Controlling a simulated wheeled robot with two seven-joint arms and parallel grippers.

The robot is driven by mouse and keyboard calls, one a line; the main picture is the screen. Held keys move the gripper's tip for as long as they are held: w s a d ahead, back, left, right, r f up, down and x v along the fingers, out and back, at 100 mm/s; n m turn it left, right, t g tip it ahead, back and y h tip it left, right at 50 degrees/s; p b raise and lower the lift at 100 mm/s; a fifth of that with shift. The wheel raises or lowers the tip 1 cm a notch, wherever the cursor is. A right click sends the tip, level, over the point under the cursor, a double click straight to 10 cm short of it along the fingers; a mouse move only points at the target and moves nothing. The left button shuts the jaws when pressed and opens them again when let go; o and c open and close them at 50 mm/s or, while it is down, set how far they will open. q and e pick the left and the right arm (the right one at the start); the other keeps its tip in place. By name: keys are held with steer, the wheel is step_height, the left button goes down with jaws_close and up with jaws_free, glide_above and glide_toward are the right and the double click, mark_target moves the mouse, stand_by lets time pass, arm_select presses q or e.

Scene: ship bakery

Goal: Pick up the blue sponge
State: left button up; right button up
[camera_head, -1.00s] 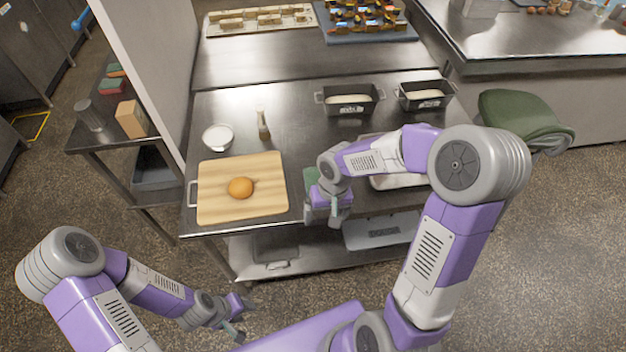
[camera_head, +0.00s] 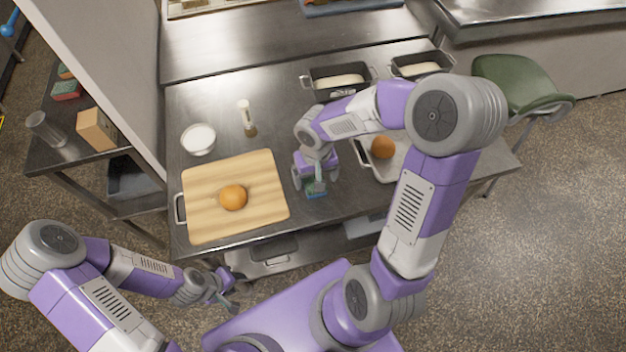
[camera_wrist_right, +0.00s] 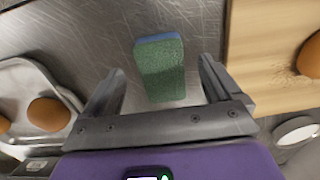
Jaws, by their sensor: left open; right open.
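The blue sponge (camera_head: 316,188) lies on the steel table between the cutting board and a pale tray. In the right wrist view the sponge (camera_wrist_right: 158,70) shows a green face and a blue far edge. My right gripper (camera_head: 315,178) is open over it. In the wrist view its fingers (camera_wrist_right: 160,84) stand to the left and right of the sponge, with a gap on each side. In the head view the gripper partly hides the sponge. My left gripper (camera_head: 230,298) is open and empty, low in front of the table.
The wooden board (camera_head: 265,175) with an orange-brown bun (camera_head: 233,197) is left of the sponge. The tray (camera_head: 393,170) with another bun (camera_head: 382,147) is right. A white bowl (camera_head: 198,139), a shaker (camera_head: 246,115) and loaf pans (camera_head: 338,82) stand farther back.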

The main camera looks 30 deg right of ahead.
step_height(320, 180, down, 2)
steer(key=shift+f, duration=0.2)
steer(key=shift+w, duration=0.1)
steer(key=c, duration=1.2)
steer(key=shift+r, duration=0.1)
step_height(320, 180, up, 10)
steer(key=shift+p, duration=1.15)
